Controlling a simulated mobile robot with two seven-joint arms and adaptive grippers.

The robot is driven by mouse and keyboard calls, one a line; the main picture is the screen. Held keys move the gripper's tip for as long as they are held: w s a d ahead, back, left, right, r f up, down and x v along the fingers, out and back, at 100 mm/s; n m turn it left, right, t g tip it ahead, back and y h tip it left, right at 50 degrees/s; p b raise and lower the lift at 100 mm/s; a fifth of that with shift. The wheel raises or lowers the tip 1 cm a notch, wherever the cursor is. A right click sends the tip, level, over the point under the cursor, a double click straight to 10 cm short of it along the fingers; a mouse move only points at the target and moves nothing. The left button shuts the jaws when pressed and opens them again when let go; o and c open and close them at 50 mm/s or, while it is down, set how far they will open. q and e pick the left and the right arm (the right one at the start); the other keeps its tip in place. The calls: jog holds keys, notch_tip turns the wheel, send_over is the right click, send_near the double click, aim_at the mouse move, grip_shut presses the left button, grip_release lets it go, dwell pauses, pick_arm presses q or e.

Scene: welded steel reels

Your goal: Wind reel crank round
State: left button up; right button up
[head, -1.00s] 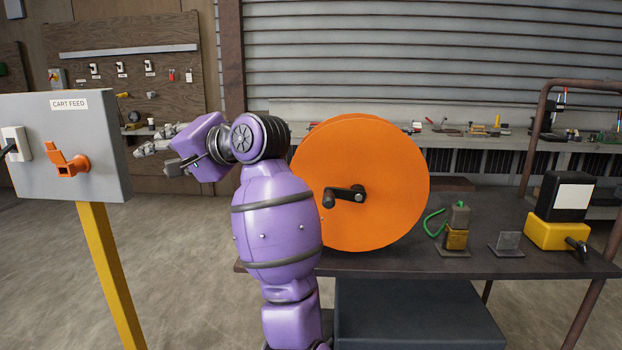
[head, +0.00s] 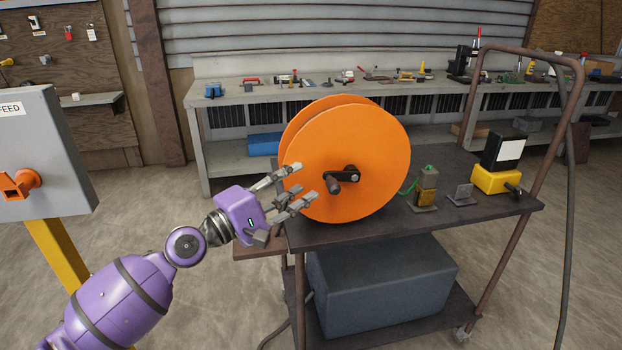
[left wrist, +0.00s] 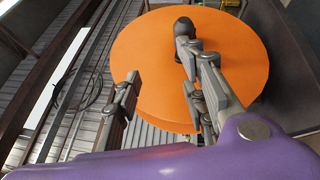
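The orange reel (head: 350,125) stands upright on the dark cart top, with two round flanges. Its black crank (head: 344,176) sits at the middle of the near flange, a short arm with a handle sticking out toward me. My left gripper (head: 304,181) is open with nothing between its fingers, just left of the crank and in front of the flange. In the left wrist view the reel (left wrist: 165,70) fills the middle behind the open fingers (left wrist: 160,72), and the crank handle (left wrist: 184,27) shows beyond the right finger. My right gripper is not in view.
The cart top (head: 410,216) also bears a yellow-and-grey block with a green cord (head: 427,187), a small metal bracket (head: 461,195) and a yellow device (head: 497,179). The cart's tubular handle (head: 530,55) rises at right. A grey panel (head: 40,150) stands at left.

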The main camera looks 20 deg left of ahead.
aim_at(328, 187)
pick_arm(q)
jog(key=d+m, duration=0.1)
jog(key=w+d+f+m+g, duration=0.1)
jog(key=d+m+g+h+p, duration=0.1)
jog(key=d, duration=0.1)
jog(key=shift+w+d+f, duration=0.1)
jog(key=shift+w+f, duration=0.05)
jog(key=shift+f, duration=0.25)
jog(key=x, duration=0.4)
jog(key=shift+w+f+p, duration=0.15)
jog(key=shift+w+p, duration=0.2)
jog(key=shift+p, duration=0.05)
jog(key=shift+w+d, duration=0.15)
jog(key=shift+f, duration=0.1)
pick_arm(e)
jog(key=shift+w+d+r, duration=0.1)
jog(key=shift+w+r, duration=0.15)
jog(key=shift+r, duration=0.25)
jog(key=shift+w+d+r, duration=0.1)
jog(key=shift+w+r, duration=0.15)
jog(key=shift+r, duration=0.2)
pick_arm(q)
jog(key=c, duration=0.8)
grip_shut()
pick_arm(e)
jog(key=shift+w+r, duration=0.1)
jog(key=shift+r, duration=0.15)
